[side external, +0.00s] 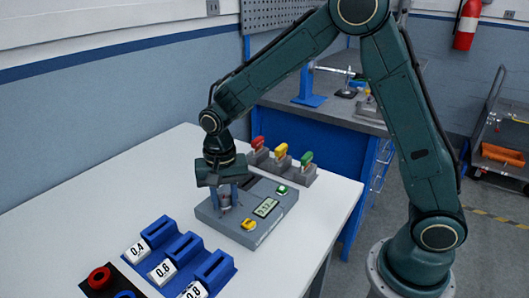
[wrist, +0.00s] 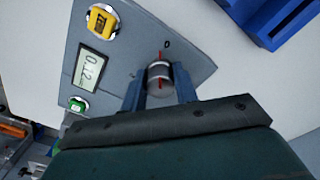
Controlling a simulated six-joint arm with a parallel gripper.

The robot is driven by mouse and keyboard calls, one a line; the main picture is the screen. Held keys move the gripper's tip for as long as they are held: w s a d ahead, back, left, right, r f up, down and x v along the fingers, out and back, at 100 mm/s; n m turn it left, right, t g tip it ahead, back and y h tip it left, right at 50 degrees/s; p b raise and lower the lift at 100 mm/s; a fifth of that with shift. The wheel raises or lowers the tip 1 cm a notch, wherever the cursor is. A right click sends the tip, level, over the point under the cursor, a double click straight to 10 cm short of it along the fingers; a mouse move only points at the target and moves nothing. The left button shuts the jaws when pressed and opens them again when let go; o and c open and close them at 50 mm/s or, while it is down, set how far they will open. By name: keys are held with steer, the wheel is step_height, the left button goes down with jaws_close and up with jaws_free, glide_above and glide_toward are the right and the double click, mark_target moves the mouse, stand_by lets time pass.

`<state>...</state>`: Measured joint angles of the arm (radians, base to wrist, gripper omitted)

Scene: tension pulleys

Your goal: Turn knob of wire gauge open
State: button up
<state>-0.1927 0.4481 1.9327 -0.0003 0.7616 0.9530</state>
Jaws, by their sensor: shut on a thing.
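The wire gauge (side external: 270,225) is a grey box on the white table, with a small display, a yellow button (side external: 249,224) and a green button (side external: 282,189). The display (wrist: 89,67) seems to read 0.12 in the wrist view. The knob (wrist: 160,84) is a grey cylinder with a red line along its top, near one corner of the gauge. My gripper (side external: 227,200) points down over the gauge and is shut on the knob, one finger on each side. The fingers partly hide the knob in the side view.
Blue holders (side external: 183,247) labelled 0.4, 0.6 and 0.8 stand in front of the gauge. A black plate (side external: 98,291) with a red ring lies at the lower left. Red, yellow and green-handled pieces (side external: 281,157) stand behind the gauge. The table's left side is clear.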

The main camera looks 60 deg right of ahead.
mark_target(225, 194)
steer(key=n, duration=1.4)
steer(key=shift+d+n, duration=0.1)
steer(key=shift+n, duration=0.2)
steer(key=n, duration=0.6)
steer(key=shift+w, duration=0.1)
steer(key=n, duration=0.5)
steer(key=shift+n, duration=0.4)
steer(key=o, duration=1)
steer(key=shift+r, duration=0.1)
step_height(225, 194, up, 14)
steer(key=shift+f, duration=0.15)
